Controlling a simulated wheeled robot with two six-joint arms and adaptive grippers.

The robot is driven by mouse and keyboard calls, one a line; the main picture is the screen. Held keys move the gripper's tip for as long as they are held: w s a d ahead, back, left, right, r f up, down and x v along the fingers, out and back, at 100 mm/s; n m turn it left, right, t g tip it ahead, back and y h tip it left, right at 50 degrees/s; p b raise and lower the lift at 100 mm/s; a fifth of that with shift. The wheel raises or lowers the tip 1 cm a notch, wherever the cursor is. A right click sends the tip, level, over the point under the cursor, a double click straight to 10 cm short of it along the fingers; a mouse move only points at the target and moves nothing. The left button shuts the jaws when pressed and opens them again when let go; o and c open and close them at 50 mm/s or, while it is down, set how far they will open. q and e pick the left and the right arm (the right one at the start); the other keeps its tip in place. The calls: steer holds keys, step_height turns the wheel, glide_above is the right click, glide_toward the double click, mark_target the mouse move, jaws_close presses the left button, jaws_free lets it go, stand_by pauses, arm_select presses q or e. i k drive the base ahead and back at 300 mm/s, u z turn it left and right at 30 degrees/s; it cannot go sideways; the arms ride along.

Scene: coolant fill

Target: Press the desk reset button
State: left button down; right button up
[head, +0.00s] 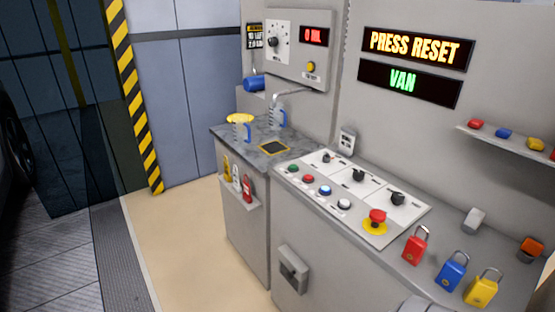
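The grey desk (300,215) has a white control panel with a row of small buttons: green (293,168), red (308,179), blue (325,190) and white (344,204). A red mushroom button on a yellow base (376,217) sits at the panel's near right end. Labels are too small to read, so I cannot tell which button is the reset. A sign on the wall reads "PRESS RESET" (415,47) in yellow; the one below reads "VAN" (403,82) in green. Neither of my grippers is in view.
Several black knobs, one here (358,175), stand behind the buttons. Red (416,246), blue (451,272) and yellow (482,288) padlocks stand to the right.

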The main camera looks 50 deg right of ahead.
mark_target(324, 190)
steer(key=i, duration=1.25)
steer(key=z, duration=4)
